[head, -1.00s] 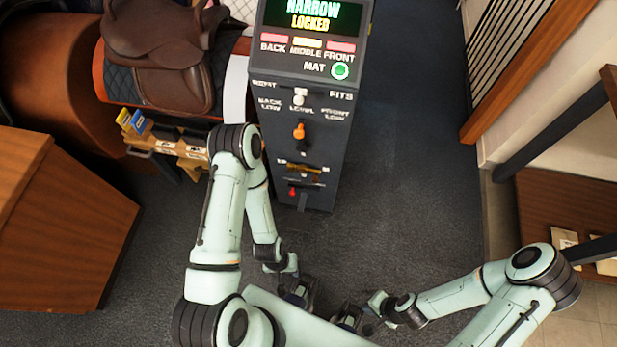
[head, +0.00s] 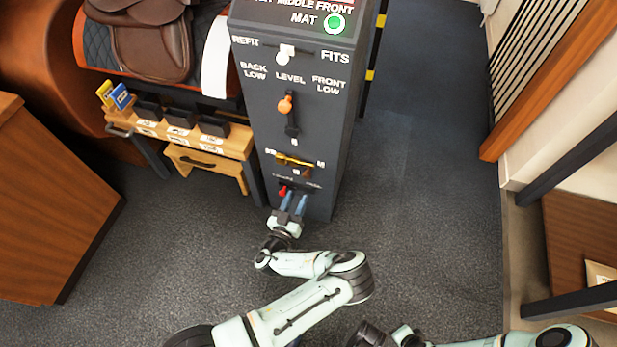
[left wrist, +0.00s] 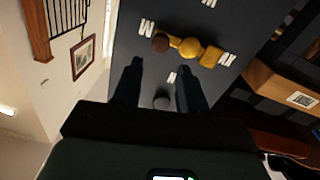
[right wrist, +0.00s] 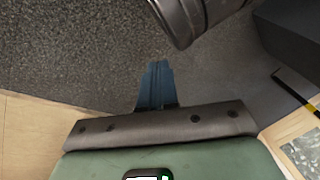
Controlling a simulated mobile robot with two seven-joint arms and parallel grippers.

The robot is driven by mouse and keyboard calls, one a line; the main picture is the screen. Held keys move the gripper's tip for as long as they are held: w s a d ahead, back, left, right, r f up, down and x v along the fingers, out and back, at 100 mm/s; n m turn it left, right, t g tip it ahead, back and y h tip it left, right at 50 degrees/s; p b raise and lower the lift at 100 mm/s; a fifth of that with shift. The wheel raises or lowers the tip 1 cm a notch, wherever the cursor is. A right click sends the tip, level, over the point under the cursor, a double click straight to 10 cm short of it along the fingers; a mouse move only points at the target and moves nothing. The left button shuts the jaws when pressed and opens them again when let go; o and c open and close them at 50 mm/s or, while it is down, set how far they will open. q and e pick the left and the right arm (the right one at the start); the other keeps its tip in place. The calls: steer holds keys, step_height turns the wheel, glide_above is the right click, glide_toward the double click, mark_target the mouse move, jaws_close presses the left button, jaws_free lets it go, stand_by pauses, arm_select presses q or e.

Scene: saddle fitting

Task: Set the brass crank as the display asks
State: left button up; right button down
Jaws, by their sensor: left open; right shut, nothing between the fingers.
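The brass crank (head: 293,160) sits on the front of the dark console (head: 318,125), with a brown knob at its right end, near the letter M. The left wrist view shows the crank (left wrist: 190,47) close ahead with its brown knob to the left, and letters around it. My left gripper (head: 293,203) is open just below the crank, near a red knob (head: 283,189). Its fingers (left wrist: 160,72) are apart from the crank; a dark round part shows between them. My right gripper (right wrist: 157,75) is shut and empty.
Above the crank are an orange-knobbed lever (head: 285,106) and a white-knobbed switch (head: 284,54). A wooden stand (head: 187,140) with dark blocks is left of the console, below a saddle (head: 150,45). A wooden cabinet (head: 50,205) stands further left. The floor right of the console is clear.

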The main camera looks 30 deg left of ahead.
mark_target(306, 177)
arm_select(q)
steer(key=w+b, duration=0.1)
steer(key=w, duration=0.2)
steer(key=w+a+b, duration=0.1)
steer(key=w, duration=0.5)
steer(key=shift+w+a+f+b, duration=0.15)
steer(key=shift+w+a+b, duration=0.05)
steer(key=shift+a+b, duration=0.2)
steer(key=shift+w+a, duration=0.1)
steer(key=shift+w, duration=0.35)
arm_select(e)
steer(key=s+d+f+g, duration=0.1)
steer(key=s+f+g, duration=0.1)
steer(key=s+f, duration=0.3)
steer(key=shift+s+f, duration=0.3)
steer(key=shift+s, duration=0.6)
arm_select(q)
jaws_close()
